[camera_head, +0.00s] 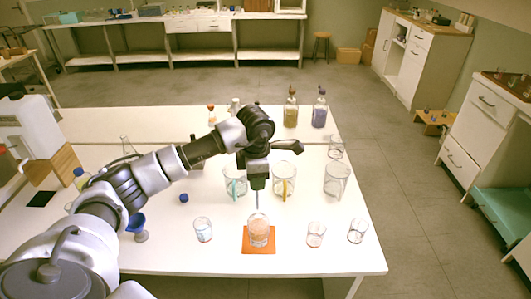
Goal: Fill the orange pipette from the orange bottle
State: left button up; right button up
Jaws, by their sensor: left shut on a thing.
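My left gripper (257,184) points down over the front middle of the table, shut on a thin pipette (258,202). Little of the pipette shows below the jaws, and its colour cannot be told. Directly below is a clear glass vessel (258,233) with pale orange contents, on an orange mat (260,249). The pipette's lower end is at or just above the vessel's mouth; I cannot tell whether it is inside. A small bottle with an orange-red top (211,114) stands at the back, partly hidden by my arm. My right gripper is not in view.
Large beakers stand close behind: one with a teal strip (235,183), one with a yellow strip (284,183), and a clear one (337,180). Small glasses (203,230) (316,235) flank the mat. Two stoppered bottles (290,113) (319,113) stand at the back.

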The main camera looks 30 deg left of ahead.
pick_arm(q)
jog(key=shift+w+a+r+n, duration=0.2)
jog(key=shift+w+r+n, duration=0.25)
jog(key=shift+r, duration=0.2)
jog(key=shift+r+n, duration=0.25)
jog(key=shift+a, duration=0.1)
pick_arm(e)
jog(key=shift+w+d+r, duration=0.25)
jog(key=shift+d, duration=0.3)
pick_arm(q)
jog(key=shift+s, duration=0.1)
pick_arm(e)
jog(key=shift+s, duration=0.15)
pick_arm(q)
jog(key=shift+f, duration=0.1)
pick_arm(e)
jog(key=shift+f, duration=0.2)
pick_arm(q)
jog(key=shift+f+b, duration=1.45)
jog(key=shift+f, duration=0.4)
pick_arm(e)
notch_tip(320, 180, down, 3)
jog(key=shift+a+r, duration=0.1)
pick_arm(q)
jog(key=shift+o, duration=0.4)
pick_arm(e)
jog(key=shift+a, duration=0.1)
pick_arm(q)
jog(key=c, duration=0.4)
